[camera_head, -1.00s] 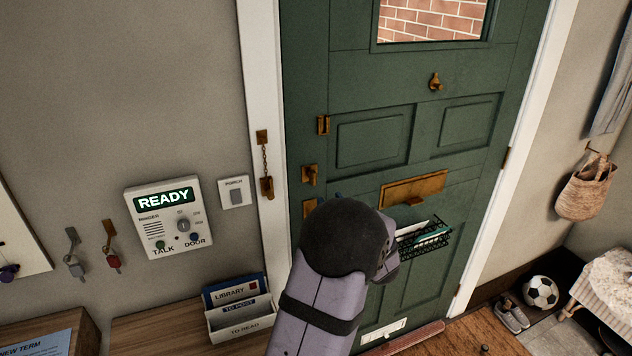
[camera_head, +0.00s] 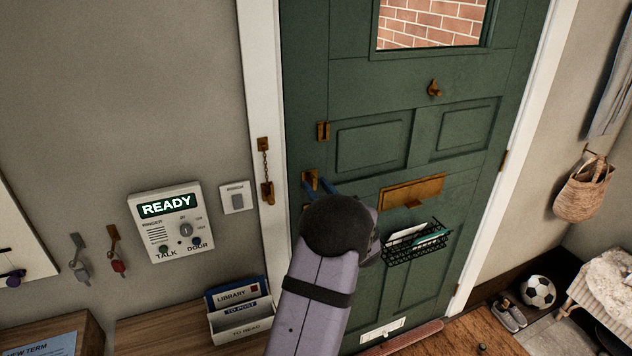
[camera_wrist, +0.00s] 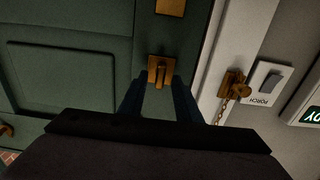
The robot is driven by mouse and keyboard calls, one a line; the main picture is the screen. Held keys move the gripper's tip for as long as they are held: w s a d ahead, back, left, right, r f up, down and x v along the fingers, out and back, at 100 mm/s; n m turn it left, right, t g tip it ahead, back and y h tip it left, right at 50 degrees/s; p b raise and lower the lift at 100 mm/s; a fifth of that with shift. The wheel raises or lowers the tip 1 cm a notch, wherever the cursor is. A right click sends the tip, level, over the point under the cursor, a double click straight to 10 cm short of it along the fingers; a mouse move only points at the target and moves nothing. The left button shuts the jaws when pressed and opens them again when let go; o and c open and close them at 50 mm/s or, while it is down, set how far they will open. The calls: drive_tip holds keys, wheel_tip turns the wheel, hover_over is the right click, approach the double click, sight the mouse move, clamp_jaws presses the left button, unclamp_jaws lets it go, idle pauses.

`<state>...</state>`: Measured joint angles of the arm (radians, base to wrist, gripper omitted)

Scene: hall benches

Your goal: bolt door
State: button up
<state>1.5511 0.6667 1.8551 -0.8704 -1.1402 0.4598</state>
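The green door (camera_head: 375,90) is closed in its white frame. On its left edge is a brass plate with a small turn piece (camera_head: 309,178); in the wrist view this turn piece (camera_wrist: 159,72) points along the picture's vertical. My gripper (camera_head: 320,183) is open in front of it. In the wrist view the two dark blue fingers of my gripper (camera_wrist: 159,88) lie apart, with the turn piece between and just beyond their tips. I cannot tell whether they touch it. Another brass plate (camera_wrist: 171,6) shows at the top of the wrist view; my arm mostly hides it in the head view.
A door chain (camera_head: 265,165) hangs on the left frame, close to my gripper. A brass mail slot (camera_head: 412,191) and wire basket (camera_head: 415,245) with papers are at right. A READY intercom (camera_head: 171,229), PORCH switch (camera_head: 237,198) and letter rack (camera_head: 240,325) are at left.

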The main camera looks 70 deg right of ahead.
drive_tip(key=shift+w+d, duration=0.35)
drive_tip(key=shift+w, duration=0.05)
clamp_jaws()
